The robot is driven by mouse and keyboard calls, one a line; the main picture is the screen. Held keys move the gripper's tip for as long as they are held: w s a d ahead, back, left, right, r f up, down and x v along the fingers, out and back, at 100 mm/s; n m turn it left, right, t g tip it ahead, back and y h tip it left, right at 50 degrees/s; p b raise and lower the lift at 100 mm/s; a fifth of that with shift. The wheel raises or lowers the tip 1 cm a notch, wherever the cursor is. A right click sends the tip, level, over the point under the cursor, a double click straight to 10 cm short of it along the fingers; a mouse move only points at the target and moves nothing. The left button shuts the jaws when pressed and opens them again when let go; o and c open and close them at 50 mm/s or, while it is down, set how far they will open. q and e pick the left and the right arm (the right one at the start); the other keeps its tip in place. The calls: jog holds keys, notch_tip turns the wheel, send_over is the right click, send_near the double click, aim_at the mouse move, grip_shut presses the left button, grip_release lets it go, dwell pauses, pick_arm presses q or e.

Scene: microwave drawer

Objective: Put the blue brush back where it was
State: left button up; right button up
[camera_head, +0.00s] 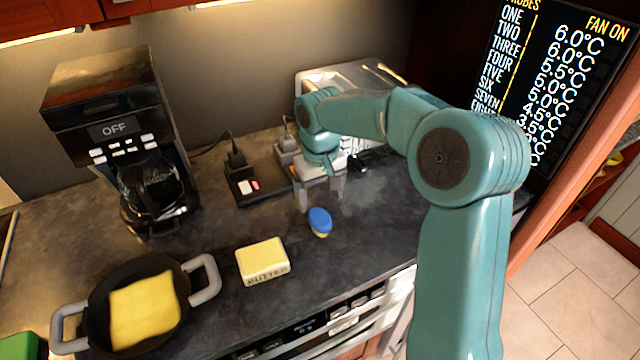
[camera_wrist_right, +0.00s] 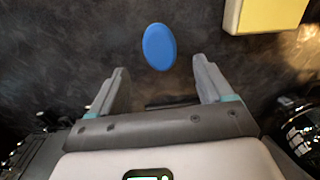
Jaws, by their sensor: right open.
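The blue brush (camera_head: 320,220) lies on the dark countertop, with a blue top and a yellow lower edge. In the right wrist view the blue brush (camera_wrist_right: 159,47) lies just beyond the fingertips, roughly centred between them. My right gripper (camera_head: 320,203) is open and empty, pointing down at the counter just behind the brush. Its two fingers (camera_wrist_right: 160,75) are spread apart in the wrist view. The brush is apart from both fingers. My left gripper is not in view.
A yellow butter block (camera_head: 262,261) lies left of the brush. A pan (camera_head: 95,318) with a yellow slab stands at the front left. A coffee maker (camera_head: 120,130) and a power strip (camera_head: 250,186) stand behind. A stove or drawer front edge (camera_head: 335,325) runs below.

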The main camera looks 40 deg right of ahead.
aim_at(321, 217)
jog(key=shift+r, duration=1.85)
jog(key=shift+s, duration=0.1)
